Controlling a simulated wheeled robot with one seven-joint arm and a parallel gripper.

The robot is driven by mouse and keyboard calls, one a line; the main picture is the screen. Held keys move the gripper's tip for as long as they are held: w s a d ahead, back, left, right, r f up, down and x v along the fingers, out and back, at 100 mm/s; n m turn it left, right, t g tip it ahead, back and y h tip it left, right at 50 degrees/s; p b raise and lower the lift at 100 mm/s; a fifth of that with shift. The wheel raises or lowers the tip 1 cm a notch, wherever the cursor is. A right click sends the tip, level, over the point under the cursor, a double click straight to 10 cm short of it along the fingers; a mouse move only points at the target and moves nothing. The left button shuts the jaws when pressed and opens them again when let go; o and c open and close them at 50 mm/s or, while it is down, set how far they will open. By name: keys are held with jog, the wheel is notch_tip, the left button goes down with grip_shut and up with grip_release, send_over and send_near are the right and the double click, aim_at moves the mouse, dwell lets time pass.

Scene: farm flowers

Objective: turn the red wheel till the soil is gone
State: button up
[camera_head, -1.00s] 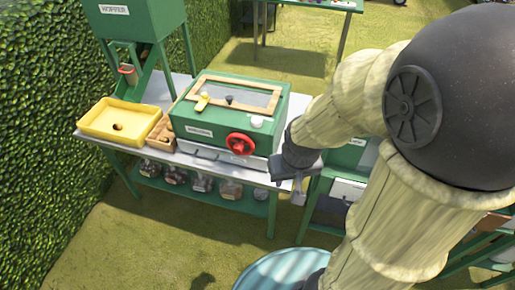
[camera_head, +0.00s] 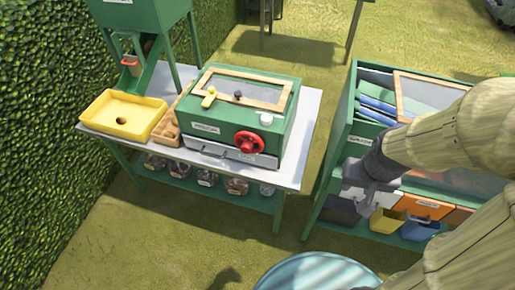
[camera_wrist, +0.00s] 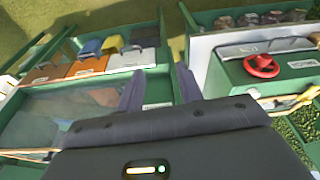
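The red wheel (camera_head: 249,142) is on the front of a green box (camera_head: 225,118) with a wood-framed glass lid, on a grey-topped table. The wheel also shows in the wrist view (camera_wrist: 262,66), at the upper right. My gripper (camera_head: 372,207) is in front of the second green cabinet, to the right of the wheel and well apart from it. In the wrist view its two fingers (camera_wrist: 160,85) stand apart with nothing between them. Soil inside the box cannot be made out through the lid.
A yellow tray (camera_head: 122,116) and a small wooden box (camera_head: 167,127) stand left of the green box. A drawer (camera_head: 232,154) is below the wheel. The second cabinet (camera_head: 340,150) holds coloured bins. A pale blue round top (camera_head: 318,272) is at the front. Grass lies between the tables.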

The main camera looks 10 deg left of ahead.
jog(key=shift+d, duration=0.15)
jog(key=o, duration=0.3)
jog(key=shift+o, duration=1)
jog(key=w+a+f+t+b, duration=0.2)
jog(key=w+a+f+b, duration=0.3)
jog(key=a, duration=0.2)
jog(key=w+a+f+t+y+b, duration=0.1)
jog(key=w+a+f+t+b, duration=0.1)
jog(key=w+a+f+b, duration=0.2)
jog(key=w+a+b, duration=0.1)
jog(key=a, duration=0.2)
jog(key=shift+w+a+f+t+y, duration=0.2)
jog(key=shift+w+f+t+y, duration=0.1)
jog(key=shift+w+f, duration=0.1)
jog(key=a+f+m+t+h+b, duration=0.1)
jog(key=a+f+t+b, duration=0.35)
jog(key=a+b, duration=0.35)
jog(key=a+f+m+t+h+b, duration=0.1)
jog(key=a+f+t+b, duration=0.2)
jog(key=a+f+b, duration=0.45)
jog(key=s+a+m+t+h+b, duration=0.1)
jog(key=s+a+t+b, duration=0.2)
jog(key=s+a, duration=0.3)
jog(key=shift+s+h, duration=0.4)
jog(key=shift+s, duration=0.55)
jog(key=shift+w+d+b, duration=0.1)
jog(key=shift+b, duration=0.2)
